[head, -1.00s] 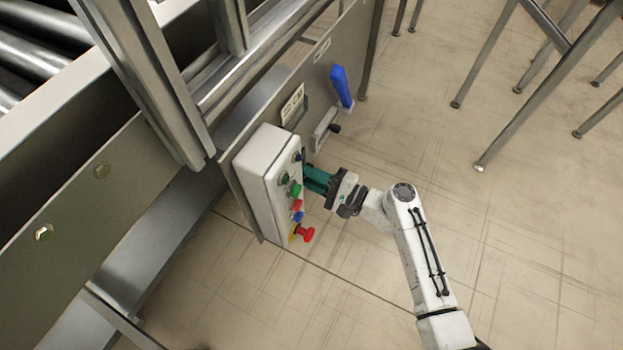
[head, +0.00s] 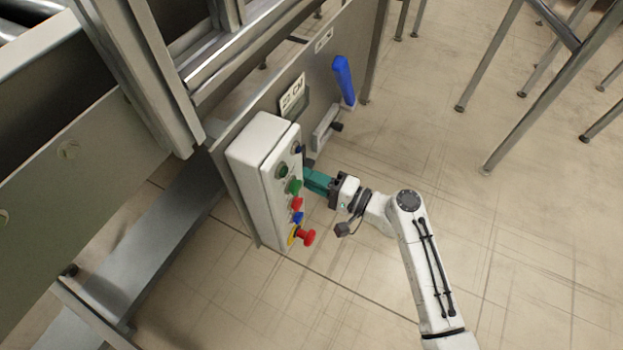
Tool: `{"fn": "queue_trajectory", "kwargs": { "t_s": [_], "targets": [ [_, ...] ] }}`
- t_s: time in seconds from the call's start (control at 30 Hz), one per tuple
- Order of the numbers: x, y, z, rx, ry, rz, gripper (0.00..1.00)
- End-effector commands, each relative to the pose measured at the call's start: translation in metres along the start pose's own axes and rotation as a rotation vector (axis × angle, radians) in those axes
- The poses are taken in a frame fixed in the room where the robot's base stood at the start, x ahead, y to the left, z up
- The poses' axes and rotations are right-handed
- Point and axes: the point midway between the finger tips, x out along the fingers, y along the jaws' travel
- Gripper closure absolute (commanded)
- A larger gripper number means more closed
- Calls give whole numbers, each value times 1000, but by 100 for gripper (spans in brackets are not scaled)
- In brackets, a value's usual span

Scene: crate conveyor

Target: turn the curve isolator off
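No part is clearly legible as the curve isolator. A white control box (head: 256,150) on the conveyor's side carries a dark round control (head: 282,169), a small dark knob (head: 297,149), a green button (head: 293,187), a red button (head: 297,203), a blue button (head: 298,218) and a red mushroom knob (head: 308,237) on yellow. A blue lever handle (head: 343,78) stands upright on the metal plate behind the box. My gripper (head: 308,177) has teal fingers beside the upper part of the box's front. The fingertips are partly hidden; contact and finger gap cannot be told.
A metal bracket with a black knob (head: 336,127) sits below the blue lever, close behind my gripper. A label plate (head: 292,92) is above the box. Steel stand legs (head: 490,160) are at the upper right. The floor (head: 540,250) on the right is clear.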

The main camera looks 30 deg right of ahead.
Motion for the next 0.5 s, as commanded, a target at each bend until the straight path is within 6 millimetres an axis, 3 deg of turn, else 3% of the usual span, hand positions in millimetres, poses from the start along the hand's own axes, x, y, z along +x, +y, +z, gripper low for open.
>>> {"fn": "queue_trajectory", "kwargs": {
  "t_s": [0.3, 0.33, 0.5],
  "targets": [
    [-1, 2, 1, 1, -1, 4, 100],
    [-1, 2, 1, 1, -1, 4, 77],
    [0, 1, 0, 1, -1, 2, 61]
  ]
}}
